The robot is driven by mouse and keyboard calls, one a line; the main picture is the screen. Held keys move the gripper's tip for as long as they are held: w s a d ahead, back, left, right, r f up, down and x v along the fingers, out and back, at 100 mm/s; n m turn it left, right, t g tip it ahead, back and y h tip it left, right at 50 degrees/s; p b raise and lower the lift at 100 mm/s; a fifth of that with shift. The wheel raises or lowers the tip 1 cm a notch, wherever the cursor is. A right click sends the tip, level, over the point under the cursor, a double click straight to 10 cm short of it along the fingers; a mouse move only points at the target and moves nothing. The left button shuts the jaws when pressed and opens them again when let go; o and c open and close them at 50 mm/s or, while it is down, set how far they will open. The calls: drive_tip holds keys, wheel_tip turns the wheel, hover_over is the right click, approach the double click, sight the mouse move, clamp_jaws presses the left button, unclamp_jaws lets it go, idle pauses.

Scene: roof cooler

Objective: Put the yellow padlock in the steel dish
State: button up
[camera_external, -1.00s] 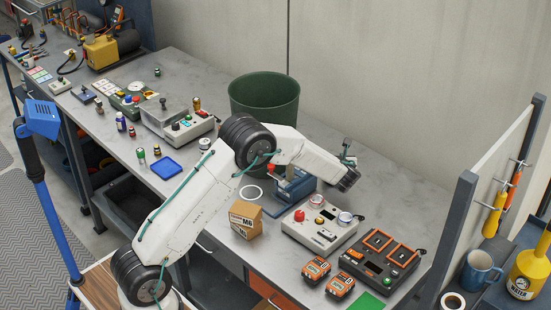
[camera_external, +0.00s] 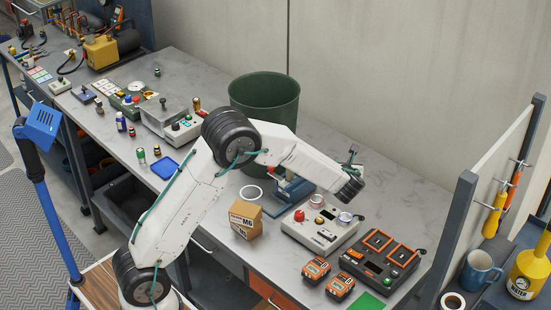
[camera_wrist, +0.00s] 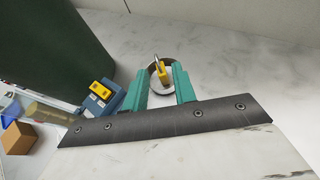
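In the wrist view the yellow padlock (camera_wrist: 163,73) appears within the outline of the round steel dish (camera_wrist: 152,88), its shackle toward the top. It looks to be in the dish, though its contact with the bottom cannot be made out. My gripper (camera_wrist: 160,74) has its two teal fingers apart, one on each side of the padlock, with a visible gap to it. The fingers partly hide the dish's sides. In the external view my gripper (camera_external: 352,160) is mostly behind my wrist, and the padlock and dish cannot be made out clearly.
A tall green bin (camera_external: 264,98) stands left of my gripper. A blue fixture (camera_external: 292,190) is close by, also in the wrist view with a yellow top (camera_wrist: 100,89). A cardboard box (camera_external: 246,220) and control box (camera_external: 320,228) stand nearer. The bench right of the gripper is clear.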

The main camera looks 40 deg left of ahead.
wheel_tip(320, 180, up, 7)
drive_tip(key=d+m+t+h, duration=0.1)
drive_tip(key=m+t+h, duration=0.1)
drive_tip(key=m+h, duration=0.3)
drive_tip(key=s+d+r+m+h, duration=0.3)
drive_tip(key=s+r+m+h, duration=0.45)
drive_tip(key=s+m, duration=0.85)
drive_tip(key=s+a+f+m+g+y, duration=0.1)
drive_tip(key=s+a+m+g, duration=0.2)
drive_tip(key=s+m, duration=0.4)
drive_tip(key=s+a+f+m+g+y, duration=0.1)
drive_tip(key=s+a+m+g, duration=0.3)
drive_tip(key=s, duration=1.4)
drive_tip(key=s+a+f+m+g+y, duration=0.1)
drive_tip(key=s+a+f+m+g, duration=0.1)
drive_tip(key=s+m, duration=0.9)
drive_tip(key=shift+s+a+f+m+g+y, duration=0.35)
drive_tip(key=shift+s+a+g, duration=0.45)
drive_tip(key=shift+g, duration=0.2)
